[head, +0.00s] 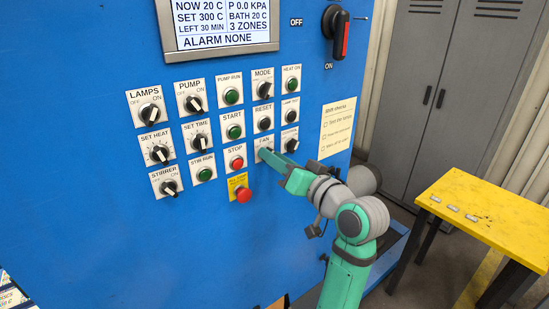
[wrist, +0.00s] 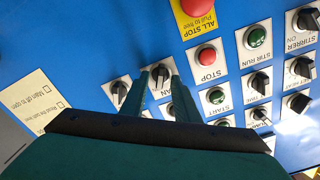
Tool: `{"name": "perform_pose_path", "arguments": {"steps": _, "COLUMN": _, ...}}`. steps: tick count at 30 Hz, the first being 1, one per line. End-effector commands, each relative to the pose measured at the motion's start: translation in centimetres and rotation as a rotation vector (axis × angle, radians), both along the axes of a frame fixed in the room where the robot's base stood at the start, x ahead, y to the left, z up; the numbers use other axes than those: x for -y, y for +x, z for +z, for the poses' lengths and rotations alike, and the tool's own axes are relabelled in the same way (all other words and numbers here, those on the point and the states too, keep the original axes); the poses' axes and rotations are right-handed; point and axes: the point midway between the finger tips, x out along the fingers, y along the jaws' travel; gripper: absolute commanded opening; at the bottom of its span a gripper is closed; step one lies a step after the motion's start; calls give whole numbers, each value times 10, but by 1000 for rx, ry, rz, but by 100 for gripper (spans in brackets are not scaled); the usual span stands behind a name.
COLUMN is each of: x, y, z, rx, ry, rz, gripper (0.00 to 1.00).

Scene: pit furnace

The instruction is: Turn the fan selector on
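The fan selector (wrist: 160,74) is a black knob on a white plate, seen upside down in the wrist view, with part of its label showing. In the head view its FAN plate (head: 264,141) shows at the top, but my gripper hides the knob. My gripper (wrist: 157,72) is at the panel, with its two green fingers on either side of the knob. It is open, with a gap between the fingers; I cannot tell whether either finger touches the knob. The knob's exact setting is hard to read.
Close around are the red STOP button (head: 237,163), the RESET plate (head: 263,117), another black selector (head: 291,145) to the right and the ALL STOP button (head: 243,194) below left. A yellow table (head: 480,200) stands at the right, before grey lockers (head: 430,90).

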Motion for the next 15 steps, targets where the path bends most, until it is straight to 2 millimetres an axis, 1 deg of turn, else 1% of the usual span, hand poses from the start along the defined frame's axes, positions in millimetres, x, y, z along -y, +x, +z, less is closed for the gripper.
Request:
{"name": "perform_pose_path", "arguments": {"steps": 4, "x": 13, "y": -16, "z": 0, "rx": 2, "ry": 0, "rz": -3, "gripper": 28}}
{"name": "perform_pose_path", "arguments": {"steps": 12, "x": 43, "y": -57, "z": 0, "rx": 1, "ry": 1, "rz": -4, "gripper": 28}}
{"name": "perform_pose_path", "arguments": {"steps": 15, "x": 51, "y": -69, "z": 0, "rx": 2, "ry": 0, "rz": -5, "gripper": 28}}
